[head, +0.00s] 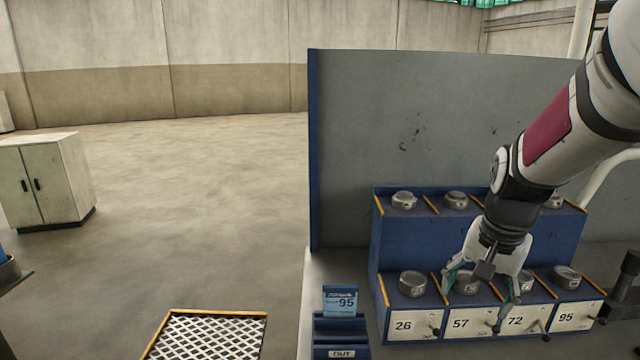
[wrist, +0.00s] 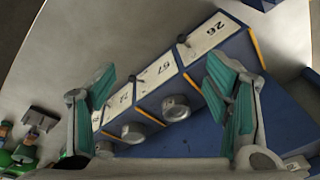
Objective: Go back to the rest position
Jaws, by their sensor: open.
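A round metal piece (head: 467,284) in bay 57 is partly hidden behind the fingers. Other round metal pieces sit in bay 26 (head: 412,284) and bay 95 (head: 567,276). No rest position is marked in view.
A grey panel (head: 420,120) stands behind the rack. More metal pieces (head: 404,200) sit on its upper step. A blue card reading 95 (head: 341,302) stands in a holder above an OUT label (head: 341,353). A white cabinet (head: 45,180) stands left on open floor.

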